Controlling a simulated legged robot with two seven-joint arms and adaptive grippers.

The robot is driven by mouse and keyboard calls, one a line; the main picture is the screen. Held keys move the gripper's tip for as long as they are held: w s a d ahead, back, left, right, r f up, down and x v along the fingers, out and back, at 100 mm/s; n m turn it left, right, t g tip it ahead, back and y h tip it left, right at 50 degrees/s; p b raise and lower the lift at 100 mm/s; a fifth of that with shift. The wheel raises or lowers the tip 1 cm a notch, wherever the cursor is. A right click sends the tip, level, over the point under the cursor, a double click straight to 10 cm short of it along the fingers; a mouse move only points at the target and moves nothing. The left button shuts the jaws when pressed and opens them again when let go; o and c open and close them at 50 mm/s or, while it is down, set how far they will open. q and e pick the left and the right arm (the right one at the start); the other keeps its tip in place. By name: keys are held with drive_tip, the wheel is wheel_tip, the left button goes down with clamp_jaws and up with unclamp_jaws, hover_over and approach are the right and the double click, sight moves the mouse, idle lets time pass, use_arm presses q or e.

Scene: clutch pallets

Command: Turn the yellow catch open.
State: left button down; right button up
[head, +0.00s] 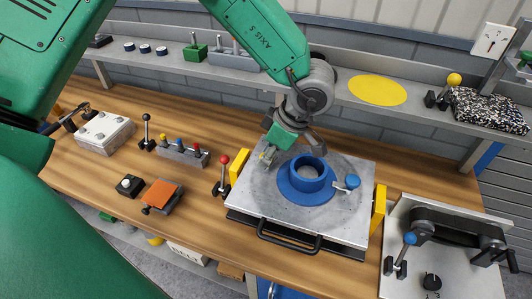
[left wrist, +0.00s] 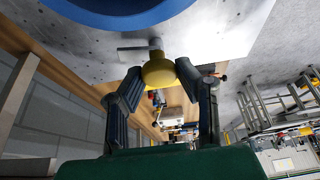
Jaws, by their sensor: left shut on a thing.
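The yellow catch (left wrist: 158,71) has a round yellow knob and a grey metal lever, seen in the left wrist view. It sits on the grey plate (head: 245,198), beside the blue round hub (head: 305,187). My left gripper (head: 267,153) reaches down to the plate's far left corner. In the left wrist view its two fingers (left wrist: 158,75) close around the knob from both sides. In the head view the catch is mostly hidden by the gripper. A blue catch (head: 348,183) stands right of the hub. My right gripper is not in view.
Yellow blocks (head: 379,208) flank the plate, and a black handle (head: 289,240) is at its front. A red-knobbed lever (head: 222,174) stands close on the left. A belt unit (head: 450,235) stands at right. A shelf (head: 350,90) runs behind.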

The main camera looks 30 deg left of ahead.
use_arm(q)
drive_tip(key=c, duration=2.3)
unclamp_jaws()
drive_tip(key=shift+w+d+r+n+g+h, duration=0.1)
drive_tip(key=shift+w+r+n+g+h, duration=0.2)
drive_tip(key=shift+n, duration=0.8)
drive_tip(key=shift+w+d+f+n+g, duration=0.1)
drive_tip(key=shift+n+g, duration=0.3)
drive_tip(key=shift+n, duration=0.7)
drive_tip(key=shift+a, duration=0.1)
drive_tip(key=o, duration=1.1)
drive_tip(key=shift+f, duration=0.1)
drive_tip(key=v, duration=1.2)
drive_tip(key=shift+w, duration=0.1)
